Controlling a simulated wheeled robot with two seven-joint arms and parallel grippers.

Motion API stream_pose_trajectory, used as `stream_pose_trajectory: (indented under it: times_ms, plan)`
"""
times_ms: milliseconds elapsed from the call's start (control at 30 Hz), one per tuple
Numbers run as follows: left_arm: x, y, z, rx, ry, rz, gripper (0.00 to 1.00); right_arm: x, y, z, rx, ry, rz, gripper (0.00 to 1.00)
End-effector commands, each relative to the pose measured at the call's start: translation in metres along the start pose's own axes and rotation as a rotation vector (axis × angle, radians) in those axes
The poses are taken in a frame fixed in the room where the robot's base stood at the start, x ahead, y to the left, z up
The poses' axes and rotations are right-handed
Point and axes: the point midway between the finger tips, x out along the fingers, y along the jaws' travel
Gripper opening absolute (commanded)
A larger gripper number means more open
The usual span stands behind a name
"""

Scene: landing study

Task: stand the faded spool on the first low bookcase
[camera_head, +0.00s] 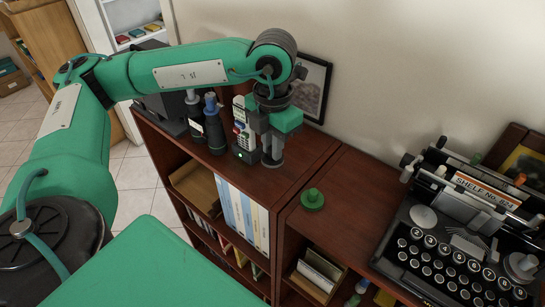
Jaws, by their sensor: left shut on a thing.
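My left gripper (273,140) points down over the top of the left low bookcase (299,153). It is shut on a small grey piece with a flared round foot, which looks like the faded spool (272,160). The spool is upright, with its upper part hidden between the fingers. Its foot is at or just above the wooden top; I cannot tell whether it touches. A cordless phone (243,135) stands close on its left. My right gripper is not in view.
Two dark bottle-like things (214,130) stand left of the phone. A framed picture (312,88) leans at the wall behind. A green knobbed disc (312,198) and a typewriter (455,240) are on the right bookcase. Bare top lies right of the spool.

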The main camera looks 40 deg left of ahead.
Motion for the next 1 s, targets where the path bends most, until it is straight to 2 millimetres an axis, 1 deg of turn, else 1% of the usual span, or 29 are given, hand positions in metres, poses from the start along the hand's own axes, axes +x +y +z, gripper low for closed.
stream_pose_trajectory:
  times_ms: [167, 300, 400, 500, 667, 700, 767, 800, 1000]
  plan:
    - [0.015, 0.000, 0.000, 0.001, 0.002, -0.001, 0.00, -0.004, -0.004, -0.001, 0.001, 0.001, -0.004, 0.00]
    - [0.036, 0.000, 0.000, 0.001, 0.003, 0.000, 0.00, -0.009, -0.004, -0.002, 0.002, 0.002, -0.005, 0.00]
    - [0.047, 0.000, 0.000, 0.001, 0.001, 0.000, 0.00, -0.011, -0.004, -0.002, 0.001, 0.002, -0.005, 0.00]
    - [0.052, 0.000, 0.000, 0.001, 0.001, -0.001, 0.00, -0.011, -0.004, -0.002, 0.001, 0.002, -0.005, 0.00]
    - [0.052, 0.000, 0.000, 0.001, 0.001, -0.001, 0.00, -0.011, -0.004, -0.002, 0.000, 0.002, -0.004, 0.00]
    - [0.053, 0.000, 0.000, 0.001, 0.001, -0.001, 0.24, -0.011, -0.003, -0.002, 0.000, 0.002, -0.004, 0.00]
    - [0.052, 0.000, 0.000, 0.001, 0.001, -0.001, 0.35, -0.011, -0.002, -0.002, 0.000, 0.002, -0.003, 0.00]
    - [0.052, 0.000, 0.000, 0.001, 0.001, -0.001, 0.38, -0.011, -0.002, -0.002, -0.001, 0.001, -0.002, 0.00]
    - [0.052, 0.000, 0.001, 0.001, 0.000, -0.001, 0.38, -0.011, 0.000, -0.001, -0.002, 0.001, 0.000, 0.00]
